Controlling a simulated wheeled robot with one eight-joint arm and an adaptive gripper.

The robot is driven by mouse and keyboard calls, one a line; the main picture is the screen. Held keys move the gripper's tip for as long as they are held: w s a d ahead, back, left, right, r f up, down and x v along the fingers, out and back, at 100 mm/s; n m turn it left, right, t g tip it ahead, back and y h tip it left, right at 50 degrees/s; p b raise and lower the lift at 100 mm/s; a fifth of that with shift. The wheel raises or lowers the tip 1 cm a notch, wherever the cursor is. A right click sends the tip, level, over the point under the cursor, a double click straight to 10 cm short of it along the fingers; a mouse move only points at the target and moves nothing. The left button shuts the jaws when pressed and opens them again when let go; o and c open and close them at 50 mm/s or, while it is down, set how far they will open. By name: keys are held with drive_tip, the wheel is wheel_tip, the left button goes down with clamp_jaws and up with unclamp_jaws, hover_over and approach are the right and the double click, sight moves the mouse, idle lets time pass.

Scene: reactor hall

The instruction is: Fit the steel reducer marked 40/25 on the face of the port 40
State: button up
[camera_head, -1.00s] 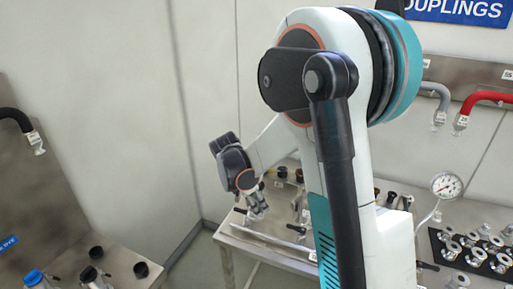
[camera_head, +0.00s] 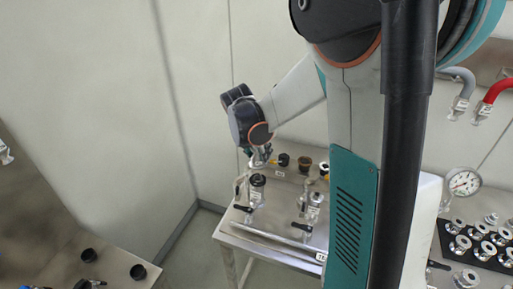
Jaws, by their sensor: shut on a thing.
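My gripper (camera_head: 261,158) hangs above the back left of the steel bench (camera_head: 285,245), fingers downward, and is shut on a small steel piece. The piece is too small and too hidden to read any 40/25 mark. Just below stands an upright fitting with a dark top and a white label (camera_head: 257,190). A second upright steel fitting with a label (camera_head: 313,207) stands to its right. Neither label is legible, so I cannot tell which is port 40. I cannot tell whether the held piece touches the left fitting.
Black lever handles (camera_head: 300,226) stick out in front of the fittings. Dark and brass caps (camera_head: 304,164) stand behind. A pressure gauge (camera_head: 463,183) and a black mat (camera_head: 447,240) with several steel fittings are at right. Another bench (camera_head: 60,235) is at left. My arm hides the bench's middle.

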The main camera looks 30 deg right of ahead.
drive_tip(key=shift+f+b, duration=2.4)
drive_tip(key=shift+f, duration=1.3)
drive_tip(key=o, duration=1.1)
drive_tip(key=shift+r, duration=0.1)
drive_tip(key=v, duration=1.2)
